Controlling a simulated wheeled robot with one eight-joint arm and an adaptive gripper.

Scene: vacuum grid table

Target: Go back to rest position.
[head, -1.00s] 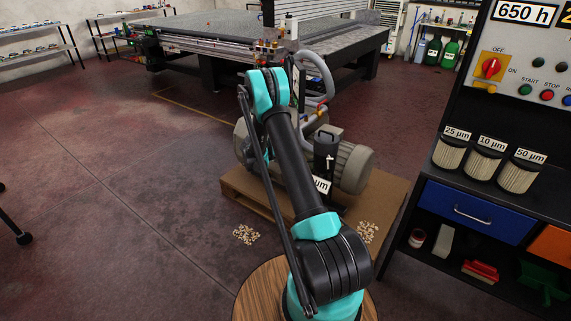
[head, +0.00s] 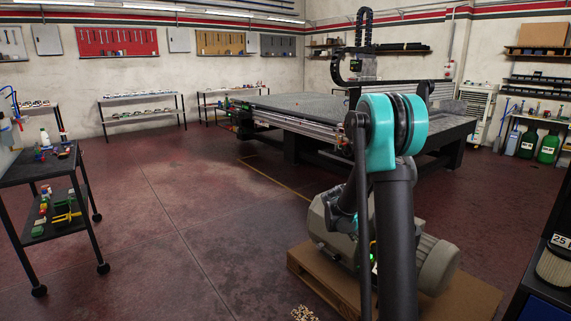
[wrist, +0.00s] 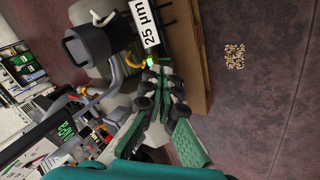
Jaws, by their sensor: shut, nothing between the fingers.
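My gripper (wrist: 160,80) shows in the wrist view with its fingers together and nothing between them. In the head view it is hidden behind my arm, which stands bent in the right half. The grey vacuum pump (head: 438,265) sits on a brown pallet (head: 470,303) beyond my arm, partly covered by it. In the wrist view the pump's black housing (wrist: 88,45) and a "25 µm" label (wrist: 145,22) lie beyond the fingertips, at upper left. I cannot tell the exact gap between fingertips and pump.
A black trolley (head: 38,170) with tools stands at the left. The large grid table (head: 300,105) is behind the pump. A cabinet with a filter (head: 558,268) is at the right edge. Open floor (head: 150,230) lies left of my arm. Wood chips (wrist: 235,57) lie on the floor.

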